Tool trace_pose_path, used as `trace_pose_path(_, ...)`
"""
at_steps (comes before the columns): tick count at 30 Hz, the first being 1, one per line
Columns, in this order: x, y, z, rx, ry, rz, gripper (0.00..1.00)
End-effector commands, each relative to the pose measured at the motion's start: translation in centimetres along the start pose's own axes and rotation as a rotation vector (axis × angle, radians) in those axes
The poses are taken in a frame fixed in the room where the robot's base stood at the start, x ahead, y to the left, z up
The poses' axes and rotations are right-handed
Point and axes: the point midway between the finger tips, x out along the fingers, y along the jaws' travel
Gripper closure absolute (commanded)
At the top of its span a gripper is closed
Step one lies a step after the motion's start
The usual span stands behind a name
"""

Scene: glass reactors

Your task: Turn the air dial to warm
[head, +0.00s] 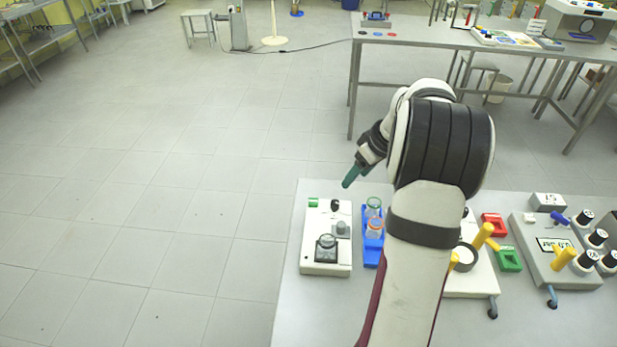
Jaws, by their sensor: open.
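My gripper (354,176) is in the air above the far edge of the near table, with teal fingertips pointing down and left. It is open, and nothing shows between its fingers. Below it stands a white box device (312,262) with a small black knob (335,205), a grey knob (341,228) and a round clear part in a dark frame (326,248). No dial label for air or warm is readable, so I cannot tell which is the air dial.
A blue rack (372,251) with glass vessels stands right of the white box. My arm partly hides a white device with yellow handles (484,235). Red (494,224) and green (509,258) blocks lie beside it. Open floor (180,220) is at left; another table (440,40) stands behind.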

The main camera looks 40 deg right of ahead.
Motion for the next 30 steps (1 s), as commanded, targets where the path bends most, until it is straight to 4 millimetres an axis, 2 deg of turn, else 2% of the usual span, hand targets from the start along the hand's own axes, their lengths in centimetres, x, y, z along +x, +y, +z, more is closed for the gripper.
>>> trace_pose_path(9,9.3,-0.3,0.1,0.0,-0.005,-0.006,0.38)
trace_pose_path(15,13.1,-0.3,0.0,0.0,-0.003,-0.003,0.38)
trace_pose_path(19,14.1,-0.3,0.0,0.001,-0.002,-0.003,0.38)
trace_pose_path(27,14.2,-0.3,0.0,0.001,-0.002,-0.002,0.38)
trace_pose_path(30,14.2,-0.3,0.0,0.001,-0.002,-0.002,0.56)
